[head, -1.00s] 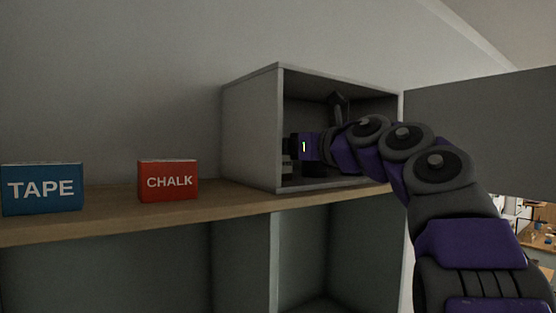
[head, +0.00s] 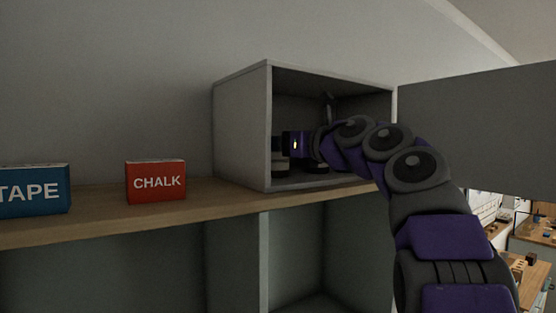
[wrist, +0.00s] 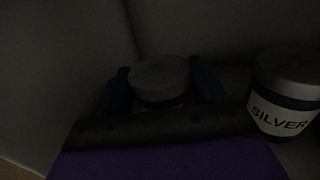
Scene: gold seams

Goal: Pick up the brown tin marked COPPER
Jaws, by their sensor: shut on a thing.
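My gripper (wrist: 163,78) is inside the open grey cabinet (head: 240,130), its two dark blue fingers on either side of a round-lidded tin (wrist: 160,77). It is shut on this tin. The tin looks dark grey-brown in the dim light, and its label is hidden, so I cannot read its marking. A second tin marked SILVER (wrist: 285,95) stands just to the right in the wrist view, apart from the fingers. In the head view a dark tin with a pale band (head: 281,160) shows beside my gripper; I cannot tell which one it is.
The cabinet stands on a wooden shelf (head: 190,211), its grey door (head: 480,130) swung open to the right. Cabinet walls are close around my gripper. A red CHALK box (head: 155,182) and a blue TAPE box (head: 35,191) stand to the left on the shelf.

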